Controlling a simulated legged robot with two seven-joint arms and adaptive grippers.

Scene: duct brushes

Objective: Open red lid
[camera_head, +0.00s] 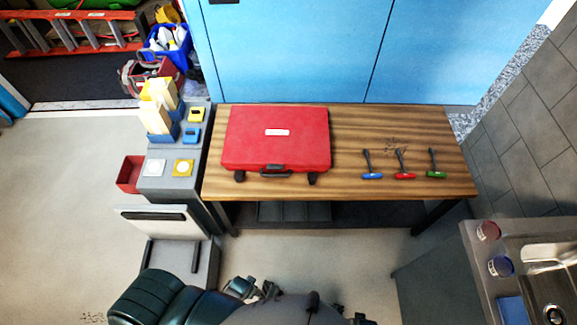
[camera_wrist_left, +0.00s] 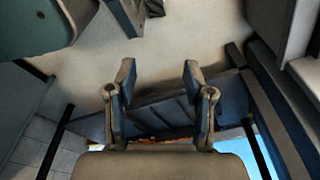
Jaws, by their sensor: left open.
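A red case (camera_head: 277,140) lies flat on the wooden table, and its red lid is closed. A white label is on top of the lid. A dark handle (camera_head: 277,173) and two dark latches (camera_head: 240,176) (camera_head: 312,178) are on the edge facing me. My left gripper (camera_head: 252,289) is low at the bottom of the head view, well short of the case. In the left wrist view my left gripper (camera_wrist_left: 160,82) has its fingers apart with nothing between them. A small dark part at the bottom edge (camera_head: 362,319) may be my right gripper; its fingers are not clear.
The wooden table (camera_head: 345,190) also holds blue, red and green-handled brushes (camera_head: 372,175) (camera_head: 403,175) (camera_head: 436,174) to the right. A grey stand (camera_head: 178,165) with boxes is at left. A sink (camera_head: 545,265) is at lower right. Blue doors (camera_head: 300,50) stand behind.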

